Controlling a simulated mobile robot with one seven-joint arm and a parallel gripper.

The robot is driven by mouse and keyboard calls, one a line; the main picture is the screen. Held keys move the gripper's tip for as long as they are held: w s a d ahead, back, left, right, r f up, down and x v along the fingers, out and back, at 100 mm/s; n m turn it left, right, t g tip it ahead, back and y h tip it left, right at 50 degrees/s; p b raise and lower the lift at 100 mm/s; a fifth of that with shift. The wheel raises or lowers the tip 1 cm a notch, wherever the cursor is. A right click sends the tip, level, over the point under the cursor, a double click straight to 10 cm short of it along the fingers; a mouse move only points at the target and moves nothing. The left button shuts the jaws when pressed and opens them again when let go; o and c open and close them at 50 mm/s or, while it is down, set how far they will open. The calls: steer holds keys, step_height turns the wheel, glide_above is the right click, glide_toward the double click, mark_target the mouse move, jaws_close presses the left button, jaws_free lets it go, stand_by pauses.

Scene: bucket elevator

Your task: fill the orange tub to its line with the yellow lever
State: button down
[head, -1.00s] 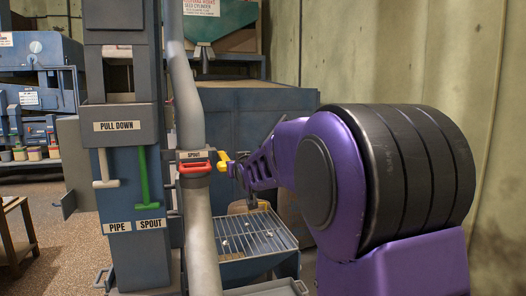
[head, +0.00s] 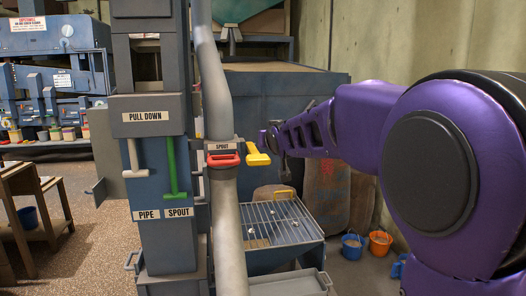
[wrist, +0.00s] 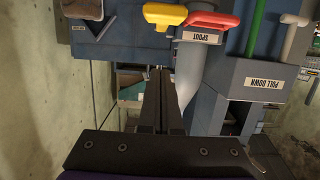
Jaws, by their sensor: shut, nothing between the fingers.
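The yellow lever (head: 258,153) sticks out beside the red handle (head: 224,161) at the pipe's SPOUT label. It also shows at the top of the wrist view (wrist: 164,15). My gripper (head: 268,138) is at the lever's upper right in the head view, partly hidden behind my own arm. In the wrist view my fingers (wrist: 160,72) are together and empty, with the lever ahead of their tips. I cannot tell whether they touch it. The orange tub (head: 380,243) stands on the floor at right, below my arm. Its fill line is too small to make out.
A blue bucket (head: 352,246) stands left of the tub. A metal grate (head: 278,222) lies below the lever, with sacks (head: 325,196) behind it. The grey pipe (head: 216,95) and the column with the green lever (head: 171,167) stand left. A wooden table (head: 30,215) is far left.

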steer(key=p, duration=0.2)
glide_above(260, 158)
steer(key=shift+s+d+f, duration=0.1)
steer(key=shift+s+f, duration=0.1)
steer(key=shift+f, duration=0.9)
steer(key=f, duration=0.2)
steer(key=shift+w+f, duration=0.2)
steer(key=shift+f, duration=0.9)
